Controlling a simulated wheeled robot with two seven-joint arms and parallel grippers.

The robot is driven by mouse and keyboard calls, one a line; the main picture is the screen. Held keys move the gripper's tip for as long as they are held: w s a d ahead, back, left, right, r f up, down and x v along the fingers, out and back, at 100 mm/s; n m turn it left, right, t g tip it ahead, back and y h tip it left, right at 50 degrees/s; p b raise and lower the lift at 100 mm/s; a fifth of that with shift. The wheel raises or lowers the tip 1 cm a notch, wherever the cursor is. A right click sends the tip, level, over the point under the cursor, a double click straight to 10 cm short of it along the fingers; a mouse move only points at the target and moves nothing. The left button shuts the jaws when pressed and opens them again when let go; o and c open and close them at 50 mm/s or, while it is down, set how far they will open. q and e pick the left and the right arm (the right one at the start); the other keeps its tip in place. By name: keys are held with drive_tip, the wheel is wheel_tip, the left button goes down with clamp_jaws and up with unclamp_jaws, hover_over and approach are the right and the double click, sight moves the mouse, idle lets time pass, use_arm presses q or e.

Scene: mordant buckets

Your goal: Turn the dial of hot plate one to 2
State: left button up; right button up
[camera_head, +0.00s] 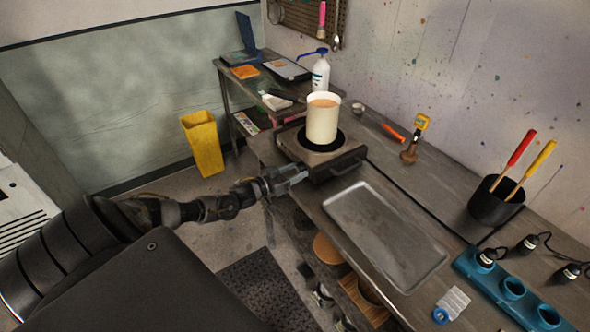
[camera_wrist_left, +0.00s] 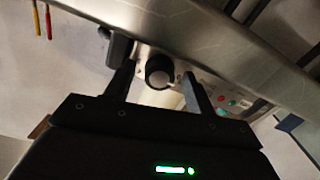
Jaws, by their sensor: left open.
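The hot plate (camera_head: 291,144) stands on the bench with a cream pot (camera_head: 322,118) of orange-brown liquid on its burner. My left gripper (camera_head: 303,174) reaches in from the left to the front of the hot plate. In the left wrist view the black round dial (camera_wrist_left: 159,72) sits on the light front panel, between the two open fingers of the left gripper (camera_wrist_left: 163,88). I cannot tell whether the fingers touch the dial. The dial's setting and marks are too small to read. The right gripper is not in view.
A metal tray (camera_head: 385,235) lies right of the hot plate. A yellow bin (camera_head: 203,145) stands on the floor.

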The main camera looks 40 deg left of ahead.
use_arm(q)
drive_tip(key=shift+w, duration=0.25)
drive_tip(key=c, duration=1)
